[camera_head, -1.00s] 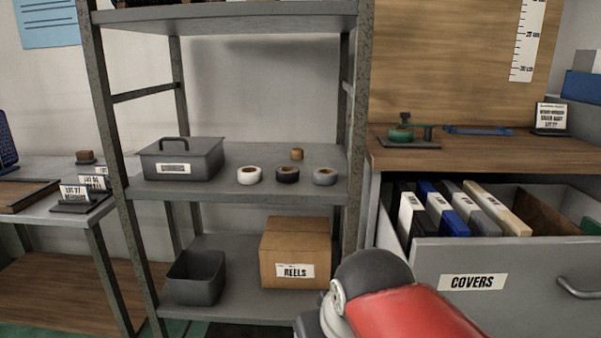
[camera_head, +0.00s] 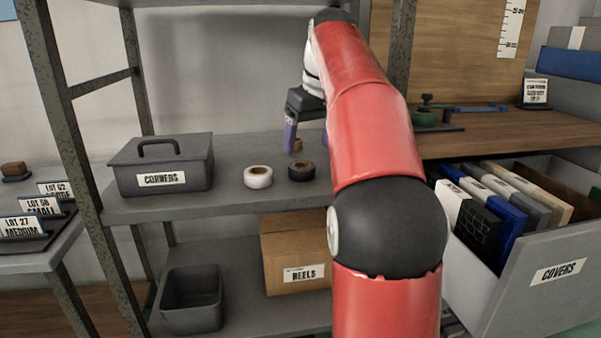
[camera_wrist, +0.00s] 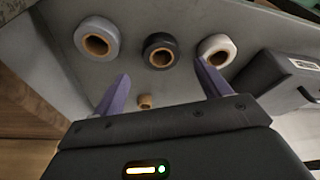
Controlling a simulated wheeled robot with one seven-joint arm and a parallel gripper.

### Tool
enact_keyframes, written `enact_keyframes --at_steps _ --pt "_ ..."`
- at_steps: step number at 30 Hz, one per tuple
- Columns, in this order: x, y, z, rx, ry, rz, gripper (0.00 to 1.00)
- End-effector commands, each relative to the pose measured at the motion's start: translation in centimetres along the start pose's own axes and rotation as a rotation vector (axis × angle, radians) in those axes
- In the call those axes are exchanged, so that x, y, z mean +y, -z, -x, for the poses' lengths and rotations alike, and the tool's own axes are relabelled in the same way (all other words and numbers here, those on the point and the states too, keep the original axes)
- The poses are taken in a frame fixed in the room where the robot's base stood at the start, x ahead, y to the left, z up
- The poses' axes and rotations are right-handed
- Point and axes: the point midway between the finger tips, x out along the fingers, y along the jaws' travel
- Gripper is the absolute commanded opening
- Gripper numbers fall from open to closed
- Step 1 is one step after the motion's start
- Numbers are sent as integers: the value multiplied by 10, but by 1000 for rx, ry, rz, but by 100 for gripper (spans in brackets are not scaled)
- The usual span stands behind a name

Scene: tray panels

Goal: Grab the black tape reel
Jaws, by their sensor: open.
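The black tape reel (camera_head: 301,170) lies flat on the middle shelf, right of the white reel (camera_head: 258,177). In the wrist view the black reel (camera_wrist: 160,50) is in the middle, between a grey reel (camera_wrist: 97,38) and the white reel (camera_wrist: 216,50). My gripper (camera_head: 305,140) is above the shelf, behind the reels as the head camera sees them. My arm hides the grey reel in the head view.
A small brown roll (camera_head: 297,145) stands behind the reels, near my fingers. A lidded CORNERS box (camera_head: 160,165) is at the shelf's left. Below are a REELS carton (camera_head: 290,250) and an open grey bin (camera_head: 192,300). The COVERS drawer (camera_head: 530,270) stands open at right.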

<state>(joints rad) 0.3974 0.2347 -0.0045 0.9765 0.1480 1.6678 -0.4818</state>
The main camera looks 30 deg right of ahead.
Motion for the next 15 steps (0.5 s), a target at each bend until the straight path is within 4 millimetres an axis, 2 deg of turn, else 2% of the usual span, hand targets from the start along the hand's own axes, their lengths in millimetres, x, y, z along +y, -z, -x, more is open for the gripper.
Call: enact_keyframes --at_steps 1,7,15 --pt "0 -1 -9 -1 1 0 76" --pt "-1 0 -26 0 0 0 76" --pt "-2 0 -64 -1 0 -1 76"
